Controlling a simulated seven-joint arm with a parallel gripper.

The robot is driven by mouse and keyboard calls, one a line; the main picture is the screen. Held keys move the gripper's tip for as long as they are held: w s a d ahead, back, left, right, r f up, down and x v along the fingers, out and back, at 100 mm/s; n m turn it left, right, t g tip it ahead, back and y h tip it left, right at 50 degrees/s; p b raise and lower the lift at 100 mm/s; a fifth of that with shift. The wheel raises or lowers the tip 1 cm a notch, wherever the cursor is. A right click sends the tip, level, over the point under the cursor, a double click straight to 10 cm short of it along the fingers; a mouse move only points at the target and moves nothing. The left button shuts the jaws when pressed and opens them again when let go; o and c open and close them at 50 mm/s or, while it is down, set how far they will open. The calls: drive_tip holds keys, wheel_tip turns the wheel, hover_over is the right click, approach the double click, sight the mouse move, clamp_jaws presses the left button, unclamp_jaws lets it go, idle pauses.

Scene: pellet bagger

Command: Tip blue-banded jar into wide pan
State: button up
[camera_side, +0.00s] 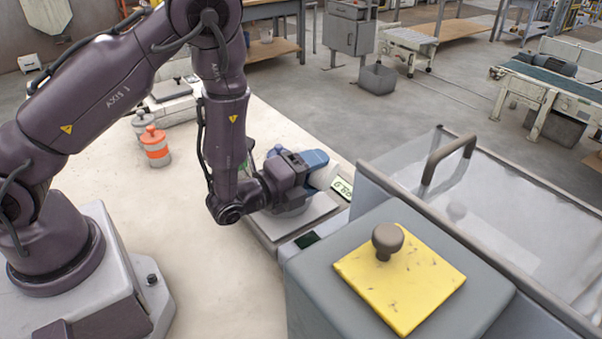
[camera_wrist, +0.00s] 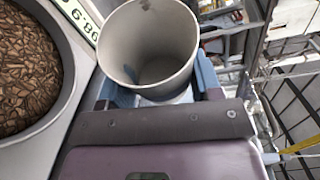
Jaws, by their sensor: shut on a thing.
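My gripper (camera_side: 314,170) has blue fingers and is shut on a pale grey jar (camera_side: 325,178), beside the weighing scale. The wrist view shows the jar (camera_wrist: 170,30) between the fingers (camera_wrist: 154,92), its open mouth facing the camera. Its inside looks bare, with a small blue patch on the wall. The wide pan (camera_wrist: 72,88) is at the left of the wrist view, apart from the jar's rim, and holds many brown pellets. In the side view my arm mostly hides the pan.
A scale display (camera_side: 342,189) is lit beside the pan. An orange-banded jar (camera_side: 156,147) and a grey-banded jar (camera_side: 141,123) stand on the pale table (camera_side: 150,215). A yellow plate with a knob (camera_side: 400,275) and a clear-walled bin (camera_side: 480,215) stand at the right.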

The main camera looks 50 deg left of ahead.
drive_tip(key=shift+w+d+r+m+g, duration=0.2)
drive_tip(key=shift+m+g, duration=0.1)
drive_tip(key=shift+m, duration=0.3)
drive_tip(key=a, duration=0.1)
drive_tip(key=a+f+y, duration=0.1)
drive_tip(key=f+m+g+y, duration=0.1)
drive_tip(key=shift+s+a, duration=0.3)
drive_tip(key=shift+a, duration=0.1)
drive_tip(key=shift+m, duration=0.3)
drive_tip(key=m+g, duration=0.1)
drive_tip(key=m+y, duration=0.1)
drive_tip(key=m, duration=0.1)
drive_tip(key=shift+w+d+f+g+y, duration=0.2)
drive_tip(key=shift+d+g+y, duration=0.1)
drive_tip(key=shift+d+g, duration=0.1)
drive_tip(key=shift+w+d+f+m+g+y, duration=0.2)
drive_tip(key=shift+d+m+g+y, duration=0.25)
drive_tip(key=shift+m, duration=0.55)
drive_tip(key=shift+w+d+f+m+y, duration=0.3)
drive_tip(key=shift+d+m+y, duration=0.2)
drive_tip(key=shift+m, duration=0.3)
drive_tip(key=shift+r, duration=0.15)
